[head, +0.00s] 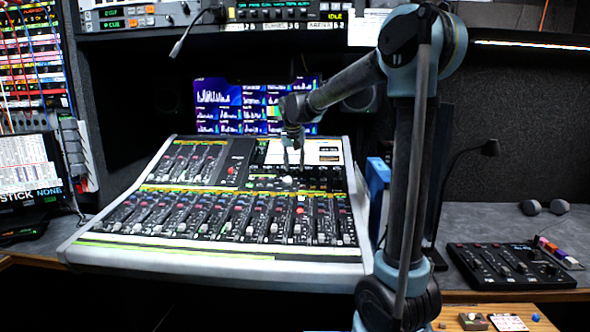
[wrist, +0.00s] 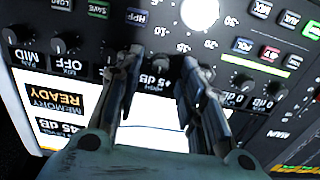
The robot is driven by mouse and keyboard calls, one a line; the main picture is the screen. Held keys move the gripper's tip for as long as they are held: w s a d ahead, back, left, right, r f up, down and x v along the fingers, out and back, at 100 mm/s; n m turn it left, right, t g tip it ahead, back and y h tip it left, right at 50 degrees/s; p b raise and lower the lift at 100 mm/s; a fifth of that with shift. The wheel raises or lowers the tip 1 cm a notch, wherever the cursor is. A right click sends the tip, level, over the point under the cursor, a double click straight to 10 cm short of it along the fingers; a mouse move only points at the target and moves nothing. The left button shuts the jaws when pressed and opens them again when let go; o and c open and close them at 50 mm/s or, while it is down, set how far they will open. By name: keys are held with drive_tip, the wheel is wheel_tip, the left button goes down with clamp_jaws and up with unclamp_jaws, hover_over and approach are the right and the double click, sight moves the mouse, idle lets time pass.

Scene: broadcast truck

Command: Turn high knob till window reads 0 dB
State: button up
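My gripper (head: 293,170) points down at the upper right part of the mixing console (head: 210,257). In the wrist view my gripper (wrist: 160,64) has its two fingers apart, one on each side of a small dark knob (wrist: 161,60). Contact with the knob cannot be made out. A small dark window (wrist: 155,83) beside this knob, between the fingers, appears to read +5 dB, upside down. The knob's label is hidden or too small to read, so I cannot confirm that it is the high knob. Nothing is held.
Nearby are a knob beside MID (wrist: 72,42), a window reading OFF (wrist: 60,43), an HPF button (wrist: 137,17) and a large white round control (wrist: 199,13). A bright screen (wrist: 75,105) shows MEMORY READY. A blue monitor (head: 220,100) stands behind; a small control panel (head: 510,265) lies right.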

drive_tip(key=shift+x, duration=1)
drive_tip(key=shift+r, duration=0.1)
clamp_jaws()
drive_tip(key=shift+n, duration=0.4)
drive_tip(key=shift+n, duration=2.4)
unclamp_jaws()
